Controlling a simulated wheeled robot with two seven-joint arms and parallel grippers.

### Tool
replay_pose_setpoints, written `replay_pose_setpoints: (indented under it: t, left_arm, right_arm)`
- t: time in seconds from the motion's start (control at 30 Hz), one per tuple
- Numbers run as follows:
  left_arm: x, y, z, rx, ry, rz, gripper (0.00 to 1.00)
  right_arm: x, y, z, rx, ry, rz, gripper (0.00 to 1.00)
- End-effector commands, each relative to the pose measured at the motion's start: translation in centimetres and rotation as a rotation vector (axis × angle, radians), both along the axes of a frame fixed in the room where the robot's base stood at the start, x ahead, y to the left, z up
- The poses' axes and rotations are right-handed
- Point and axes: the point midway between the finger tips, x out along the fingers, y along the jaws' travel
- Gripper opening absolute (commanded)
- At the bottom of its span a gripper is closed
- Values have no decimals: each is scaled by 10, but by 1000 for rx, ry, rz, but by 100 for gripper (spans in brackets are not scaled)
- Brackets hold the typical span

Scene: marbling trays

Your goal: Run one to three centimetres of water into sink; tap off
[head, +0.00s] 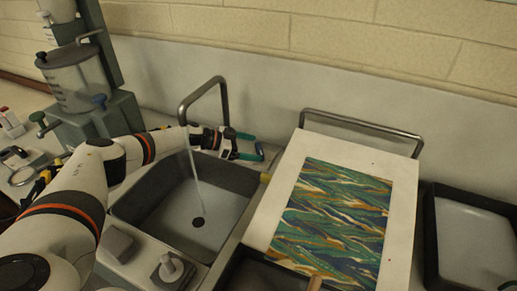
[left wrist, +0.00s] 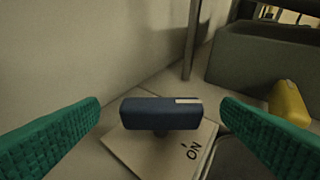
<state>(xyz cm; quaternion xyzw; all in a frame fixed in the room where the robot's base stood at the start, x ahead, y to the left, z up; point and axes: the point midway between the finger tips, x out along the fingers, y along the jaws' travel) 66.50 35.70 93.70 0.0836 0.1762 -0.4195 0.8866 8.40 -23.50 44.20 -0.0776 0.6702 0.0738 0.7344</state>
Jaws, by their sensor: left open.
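The grey sink (head: 150,190) sits left of centre in the head view. A thin stream of water (head: 195,170) falls from the bent metal tap spout (head: 206,88) to near the dark drain (head: 198,222). The water depth cannot be told. My left gripper (head: 252,147) is open behind the sink's back right corner. In the left wrist view, a dark blue tap handle (left wrist: 158,113) stands on a pale plate (left wrist: 150,155) marked ON. The handle lies between the open green fingers, with gaps on both sides. My right gripper is out of view.
A white board (head: 268,205) with a marbled sheet (head: 335,220) lies right of the sink, with a metal rail (head: 365,125) behind it. A dark-rimmed tray (head: 430,230) is at far right. A clear vessel (head: 75,80) on a stand is back left. The wall is close behind.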

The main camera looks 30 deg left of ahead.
Motion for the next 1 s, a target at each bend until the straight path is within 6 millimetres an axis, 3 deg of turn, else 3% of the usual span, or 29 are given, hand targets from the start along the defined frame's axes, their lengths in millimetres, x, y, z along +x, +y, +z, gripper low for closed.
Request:
replay_pose_setpoints:
  t: [0.2, 0.4, 1.0]
  left_arm:
    - [-29, 36, 17, 1, 1, 2, 87]
    - [-44, 54, 28, 0, 1, 0, 87]
    - [-49, 59, 31, 0, 1, 0, 87]
  right_arm:
    - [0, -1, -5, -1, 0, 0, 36]
    - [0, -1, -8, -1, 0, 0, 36]
    - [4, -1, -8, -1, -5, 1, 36]
